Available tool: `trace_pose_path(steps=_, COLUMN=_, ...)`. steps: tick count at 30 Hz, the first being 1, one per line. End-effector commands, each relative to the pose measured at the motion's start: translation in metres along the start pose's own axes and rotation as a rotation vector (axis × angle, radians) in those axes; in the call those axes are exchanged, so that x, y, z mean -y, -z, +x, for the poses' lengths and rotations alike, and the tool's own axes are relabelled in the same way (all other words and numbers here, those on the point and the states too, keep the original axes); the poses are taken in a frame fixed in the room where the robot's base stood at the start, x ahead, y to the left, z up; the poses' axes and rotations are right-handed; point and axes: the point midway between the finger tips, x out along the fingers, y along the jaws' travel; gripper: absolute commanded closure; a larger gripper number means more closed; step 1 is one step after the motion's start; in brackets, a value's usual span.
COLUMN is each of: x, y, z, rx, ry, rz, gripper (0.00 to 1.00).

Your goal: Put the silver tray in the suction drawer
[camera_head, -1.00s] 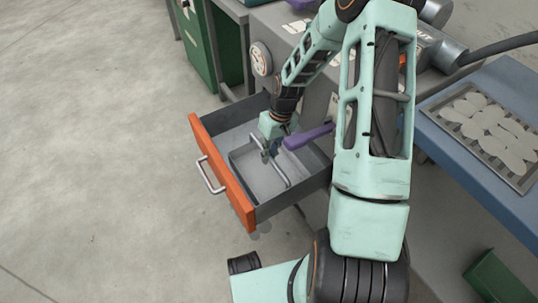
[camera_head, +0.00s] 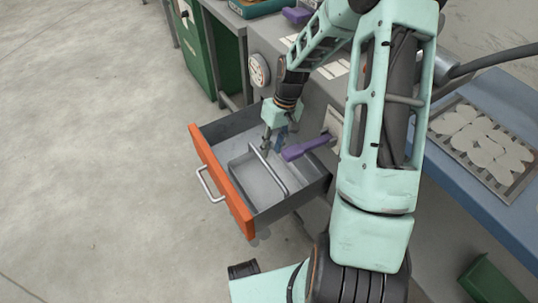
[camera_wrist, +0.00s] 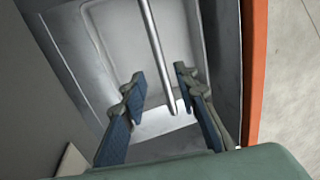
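The suction drawer is pulled out, with an orange front (camera_head: 220,180) and grey walls. The silver tray (camera_head: 243,174) lies inside it, and its bar handle (camera_head: 268,171) stands up across it. In the wrist view the tray (camera_wrist: 188,28) fills the middle and the handle (camera_wrist: 158,45) runs between my fingers. My gripper (camera_head: 273,146) is above the tray, near the far end of the handle. In the wrist view the fingers (camera_wrist: 160,84) are apart, with a gap on each side of the handle. They hold nothing.
A purple lever (camera_head: 306,148) reaches out over the drawer's right side, close to my gripper. A blue bench (camera_head: 440,170) with a slotted plate of pale discs (camera_head: 485,140) stands at the right. A green cabinet (camera_head: 195,45) stands behind. The floor at left is clear.

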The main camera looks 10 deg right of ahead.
Motion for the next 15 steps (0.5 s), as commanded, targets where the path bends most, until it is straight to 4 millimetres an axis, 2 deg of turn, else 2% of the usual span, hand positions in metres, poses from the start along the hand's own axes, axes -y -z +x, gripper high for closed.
trace_pose_path(steps=1, x=0.001, y=0.0, z=-0.013, rx=-0.001, ry=0.0, rz=0.001, gripper=0.72)
trace_pose_path(steps=6, x=0.0, y=0.0, z=-0.032, rx=-0.001, ry=0.0, rz=0.001, gripper=0.72)
trace_pose_path(steps=15, x=0.0, y=0.0, z=-0.037, rx=0.0, ry=0.001, rz=0.0, gripper=0.72)
